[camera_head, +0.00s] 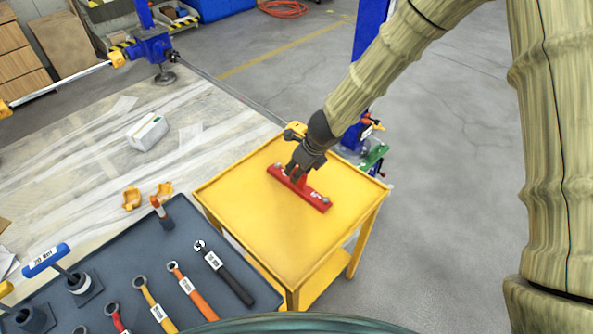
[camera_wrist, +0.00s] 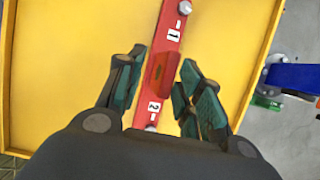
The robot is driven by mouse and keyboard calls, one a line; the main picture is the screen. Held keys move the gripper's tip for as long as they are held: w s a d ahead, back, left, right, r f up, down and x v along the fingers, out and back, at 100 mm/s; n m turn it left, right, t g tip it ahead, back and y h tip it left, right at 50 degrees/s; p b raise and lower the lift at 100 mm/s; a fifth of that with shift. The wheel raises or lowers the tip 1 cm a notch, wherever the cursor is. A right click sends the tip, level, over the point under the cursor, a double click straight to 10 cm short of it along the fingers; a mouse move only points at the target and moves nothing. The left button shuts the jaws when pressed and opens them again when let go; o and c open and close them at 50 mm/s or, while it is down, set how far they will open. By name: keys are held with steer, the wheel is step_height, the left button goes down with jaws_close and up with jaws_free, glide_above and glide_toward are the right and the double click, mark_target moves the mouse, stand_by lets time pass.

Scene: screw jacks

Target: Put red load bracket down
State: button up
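The red load bracket (camera_head: 312,194) lies on the yellow cart top (camera_head: 240,200), near its middle. In the wrist view the bracket (camera_wrist: 170,60) is a long red bar with labels 1 and 2, a bolt at each end and a raised red middle part. My gripper (camera_head: 292,176) is right over the bracket's middle. In the wrist view its two fingers (camera_wrist: 160,85) stand apart on either side of the raised part, with yellow cart top showing between fingers and bracket. The gripper is open, and part of the bracket's near end is hidden by my wrist.
A dark tool tray (camera_head: 140,270) with several wrenches stands left of the cart. A blue jack stand (camera_head: 358,135) and a green part (camera_head: 373,157) are just behind the cart's right corner. Bare cart top surrounds the bracket; grey floor (camera_head: 450,180) is clear on the right.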

steer(key=p+v, duration=0.3)
steer(key=v, duration=0.6)
steer(key=shift+s+r+p, duration=0.2)
steer(key=shift+r+p, duration=0.1)
steer(key=shift+r, duration=0.05)
steer(key=shift+d, duration=0.1)
